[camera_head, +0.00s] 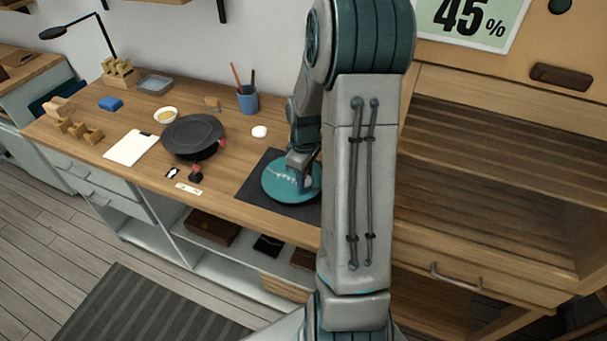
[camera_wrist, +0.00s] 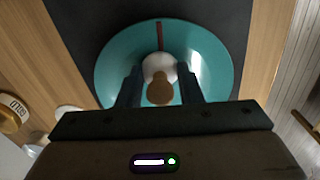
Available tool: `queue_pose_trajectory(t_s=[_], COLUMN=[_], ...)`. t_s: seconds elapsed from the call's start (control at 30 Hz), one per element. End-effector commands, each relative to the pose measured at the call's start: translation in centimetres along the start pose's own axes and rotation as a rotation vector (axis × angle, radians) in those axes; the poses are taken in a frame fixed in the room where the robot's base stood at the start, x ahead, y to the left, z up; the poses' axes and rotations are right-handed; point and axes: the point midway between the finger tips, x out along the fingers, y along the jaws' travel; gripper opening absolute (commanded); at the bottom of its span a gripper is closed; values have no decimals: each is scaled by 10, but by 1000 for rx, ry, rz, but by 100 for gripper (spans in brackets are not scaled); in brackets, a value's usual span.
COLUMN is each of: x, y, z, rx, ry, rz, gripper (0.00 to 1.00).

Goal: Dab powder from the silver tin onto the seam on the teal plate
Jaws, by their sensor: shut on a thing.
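The teal plate (camera_head: 277,188) lies on a dark mat and shows in the wrist view (camera_wrist: 113,68). A dark reddish seam (camera_wrist: 160,36) runs from its far rim toward the middle. My gripper (camera_wrist: 159,88) is shut on a dabber with a round wooden handle (camera_wrist: 160,90) and a pale, soft-looking head (camera_wrist: 158,66). The dabber's head is over the plate at the near end of the visible seam; I cannot tell whether it touches. In the head view my gripper (camera_head: 301,178) is over the plate, partly hidden by my arm. I cannot make out the silver tin for certain.
The dark mat (camera_head: 254,187) lies on the wooden bench. A black round dish (camera_head: 192,133), a small bowl of yellowish stuff (camera_head: 166,115), a white lump (camera_head: 259,132) and a blue cup of tools (camera_head: 247,100) stand to the left. A gold-topped round thing (camera_wrist: 8,121) is at the wrist view's left edge.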

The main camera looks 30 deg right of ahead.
Motion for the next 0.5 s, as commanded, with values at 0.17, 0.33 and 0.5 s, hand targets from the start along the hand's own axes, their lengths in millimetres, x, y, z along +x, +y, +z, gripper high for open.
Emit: queue_pose_trajectory(t_s=[0.17, 0.33, 0.5], x=[1, 0, -1], y=[-4, -4, 2], z=[0, 0, 0], rx=[-1, 1, 0], ry=[0, 0, 0], rz=[0, -1, 0], gripper=[15, 15, 15])
